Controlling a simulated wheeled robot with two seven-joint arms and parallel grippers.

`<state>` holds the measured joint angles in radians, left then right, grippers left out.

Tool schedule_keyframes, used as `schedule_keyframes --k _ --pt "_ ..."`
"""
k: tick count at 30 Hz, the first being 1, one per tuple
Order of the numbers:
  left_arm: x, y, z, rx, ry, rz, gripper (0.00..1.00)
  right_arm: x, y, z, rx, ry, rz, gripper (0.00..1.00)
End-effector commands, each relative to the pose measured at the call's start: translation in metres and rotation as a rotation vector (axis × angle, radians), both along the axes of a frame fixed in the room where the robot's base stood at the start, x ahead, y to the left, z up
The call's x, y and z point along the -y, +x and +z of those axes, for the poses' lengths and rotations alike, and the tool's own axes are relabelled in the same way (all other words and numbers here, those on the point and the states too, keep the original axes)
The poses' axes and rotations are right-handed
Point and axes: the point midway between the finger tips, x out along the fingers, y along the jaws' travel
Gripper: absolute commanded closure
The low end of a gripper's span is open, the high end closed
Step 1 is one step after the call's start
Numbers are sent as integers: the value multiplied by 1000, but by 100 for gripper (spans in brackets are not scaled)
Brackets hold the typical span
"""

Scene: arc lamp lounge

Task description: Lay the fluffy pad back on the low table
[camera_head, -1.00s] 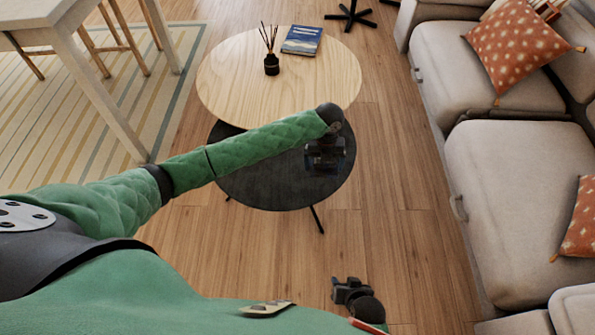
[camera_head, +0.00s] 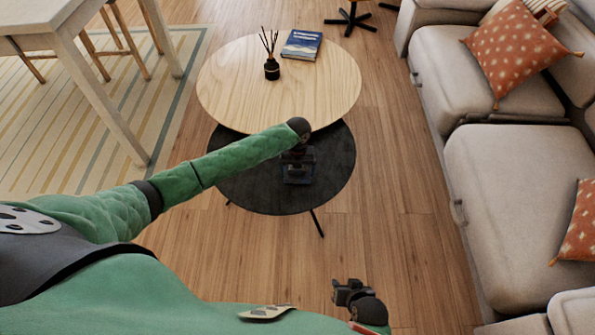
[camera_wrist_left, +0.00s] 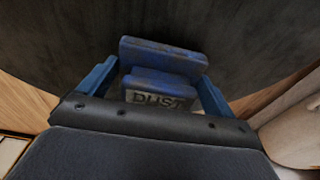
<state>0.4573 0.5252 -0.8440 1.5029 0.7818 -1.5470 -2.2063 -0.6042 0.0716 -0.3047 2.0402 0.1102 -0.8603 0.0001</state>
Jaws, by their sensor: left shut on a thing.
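The blue pad (camera_wrist_left: 163,53), with a lower block reading "DUST", is between the two blue fingers of my left gripper (camera_wrist_left: 155,88) in the left wrist view. In the head view, my left gripper (camera_head: 298,172) is over the dark round low table (camera_head: 245,193), shut on the pad, which is small and dark there. I cannot tell whether the pad touches the tabletop. My right gripper (camera_head: 348,291) is at the bottom of the head view, over the floor, away from the table; its jaw opening is unclear.
A taller, pale wood round table (camera_head: 225,85) overlaps the dark one at the back, bearing a black reed diffuser (camera_head: 271,69) and a blue book (camera_head: 301,44). A grey sofa (camera_head: 510,200) is at the right. A wooden table (camera_head: 60,40) stands at upper left. The floor between is clear.

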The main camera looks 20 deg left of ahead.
Motion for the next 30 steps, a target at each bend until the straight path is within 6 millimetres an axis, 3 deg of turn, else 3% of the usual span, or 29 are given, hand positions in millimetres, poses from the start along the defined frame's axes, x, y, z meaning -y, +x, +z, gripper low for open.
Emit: schedule_keyframes --k 3,14,15,16,25,30 --pt "0 0 -9 0 -1 1 28 0 1 3 1 0 0 64" --pt "0 0 -12 1 -1 1 28 0 2 3 4 1 -1 64" --pt "0 0 -12 1 -1 0 2 0 1 3 4 1 -1 64" --pt "0 0 -12 1 -1 0 0 1 1 2 3 0 -1 64" --pt "0 1 -8 1 -1 0 0 1 2 3 2 0 -1 64" --pt "-1 4 12 4 0 -1 0 1 3 5 6 0 -1 64"
